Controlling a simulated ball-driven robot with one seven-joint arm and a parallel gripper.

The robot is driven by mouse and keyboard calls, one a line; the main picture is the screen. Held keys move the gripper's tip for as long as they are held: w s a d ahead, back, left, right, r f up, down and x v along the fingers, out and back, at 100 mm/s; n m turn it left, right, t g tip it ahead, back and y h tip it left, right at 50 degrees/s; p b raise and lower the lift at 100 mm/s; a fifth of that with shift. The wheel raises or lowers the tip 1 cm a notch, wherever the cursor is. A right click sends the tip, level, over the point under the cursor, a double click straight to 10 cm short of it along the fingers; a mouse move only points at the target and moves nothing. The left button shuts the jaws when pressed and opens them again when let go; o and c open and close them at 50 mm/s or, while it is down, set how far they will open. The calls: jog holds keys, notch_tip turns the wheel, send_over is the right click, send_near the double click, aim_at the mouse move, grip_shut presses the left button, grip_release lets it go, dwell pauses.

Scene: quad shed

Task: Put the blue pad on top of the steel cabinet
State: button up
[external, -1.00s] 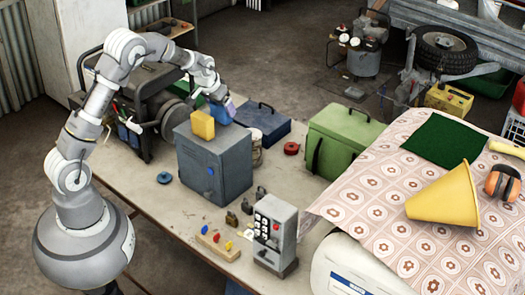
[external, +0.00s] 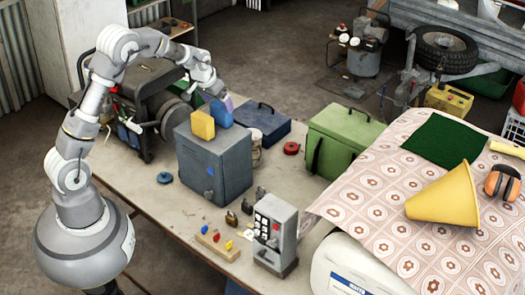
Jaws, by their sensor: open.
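The steel cabinet (external: 226,172) is a grey-blue box standing on the workbench, with its door side facing the camera. The blue pad (external: 219,116) stands upright on the cabinet's top, toward the back, beside a yellow pad (external: 202,125). My gripper (external: 225,101) is open, with its fingers at the upper edge of the blue pad. A small pale purple part shows at the fingertips. I cannot tell whether the fingers still touch the pad.
A generator (external: 150,105) stands behind and left of the cabinet. A blue case (external: 262,124) and a green toolbox (external: 340,139) are behind and right. A grey keypad box (external: 276,238) and padlocks (external: 231,218) are in front.

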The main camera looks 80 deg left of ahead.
jog(key=v, duration=0.7)
jog(key=shift+r+p, duration=0.35)
jog(key=shift+p, duration=0.05)
jog(key=shift+s+d, duration=0.1)
jog(key=w+d+r+m+t, duration=0.25)
jog(key=w+d+r, duration=0.25)
jog(key=d+r, duration=0.6)
jog(key=w+d+r+m+t, duration=0.2)
jog(key=w+d+r+t, duration=0.25)
jog(key=d+r, duration=0.65)
jog(key=s+d+r+m+t+h, duration=0.1)
jog(key=s+d+r, duration=0.2)
jog(key=d+r, duration=0.2)
jog(key=s+d+r+m+t+h, duration=0.1)
jog(key=d+r, duration=0.5)
jog(key=r, duration=0.6)
jog(key=s+d+r+m+t+h, duration=0.1)
jog(key=s+d+r+m+t, duration=0.1)
jog(key=d+r, duration=0.4)
notch_tip(320, 180, up, 3)
jog(key=s+t, duration=0.1)
jog(key=s, duration=0.1)
jog(key=shift+s, duration=0.35)
jog(key=shift+f+m, duration=0.15)
jog(key=shift+m, duration=0.1)
